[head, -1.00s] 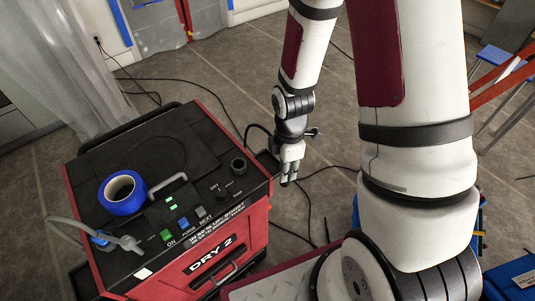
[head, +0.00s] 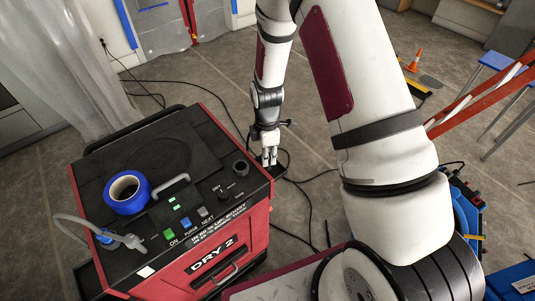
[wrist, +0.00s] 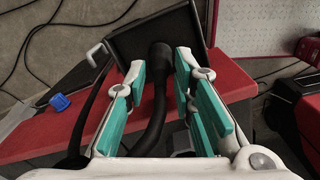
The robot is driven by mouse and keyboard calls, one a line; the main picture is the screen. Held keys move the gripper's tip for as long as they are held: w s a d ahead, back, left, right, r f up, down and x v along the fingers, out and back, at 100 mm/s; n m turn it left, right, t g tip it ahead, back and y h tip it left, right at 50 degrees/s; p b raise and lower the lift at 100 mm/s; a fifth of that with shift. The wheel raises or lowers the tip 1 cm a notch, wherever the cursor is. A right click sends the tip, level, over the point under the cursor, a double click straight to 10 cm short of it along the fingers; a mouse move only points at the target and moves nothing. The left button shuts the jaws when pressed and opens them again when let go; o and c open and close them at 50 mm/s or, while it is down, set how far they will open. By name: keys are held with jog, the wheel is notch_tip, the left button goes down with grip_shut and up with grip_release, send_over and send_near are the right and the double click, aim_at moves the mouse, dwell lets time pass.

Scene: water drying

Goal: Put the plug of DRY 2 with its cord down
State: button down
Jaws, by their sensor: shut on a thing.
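The red and black machine DRY 2 (head: 211,257) stands on the left in the head view. The dark tray (wrist: 135,38) lies just beyond the fingertips. I cannot tell whether the plug touches it. The plug is hidden by the fingers in the head view.
A blue tape roll (head: 127,192) and a grey hose (head: 85,232) lie on the machine's top. Loose black cord (head: 312,215) runs over the tiled floor. An orange cone (head: 414,60) stands far right. A small blue piece (wrist: 60,102) shows in the wrist view.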

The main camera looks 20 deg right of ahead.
jog(key=shift+f, duration=0.15)
jog(key=c, duration=1.4)
grip_release()
jog(key=shift+o, duration=0.2)
notch_tip(320, 180, up, 22)
jog(key=s+m+t+b, duration=0.1)
jog(key=s+m, duration=0.1)
jog(key=m, duration=0.2)
jog(key=s+r+m+t, duration=0.4)
jog(key=s+r+m, duration=0.9)
jog(key=s+r, duration=0.3)
jog(key=s, duration=0.3)
jog(key=shift+s+r+t, duration=0.15)
jog(key=shift+s+t, duration=0.15)
jog(key=shift+s, duration=0.1)
